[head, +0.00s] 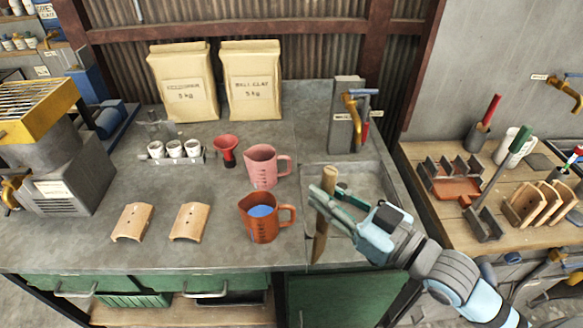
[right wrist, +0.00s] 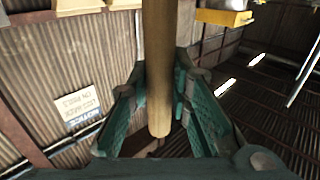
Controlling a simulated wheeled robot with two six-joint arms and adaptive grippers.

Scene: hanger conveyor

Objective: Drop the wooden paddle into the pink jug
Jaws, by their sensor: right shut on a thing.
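The wooden paddle (head: 321,240) is upright, a little tilted, in my right gripper (head: 330,200), above the sink area of the bench. The gripper is shut on its handle, and the handle (right wrist: 158,70) also shows between the fingers (right wrist: 160,105) in the right wrist view. The pink jug (head: 263,168) stands upright on the bench, left of and a little behind the gripper, apart from the paddle. Its opening faces up. My left gripper is not in view.
A brown jug (head: 262,222) with blue contents stands in front of the pink jug. A red funnel (head: 227,150) and white cups in a rack (head: 176,161) are to the left. Two curved wooden pieces (head: 190,222) lie front left. A tap (head: 350,110) stands behind the sink (head: 375,182).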

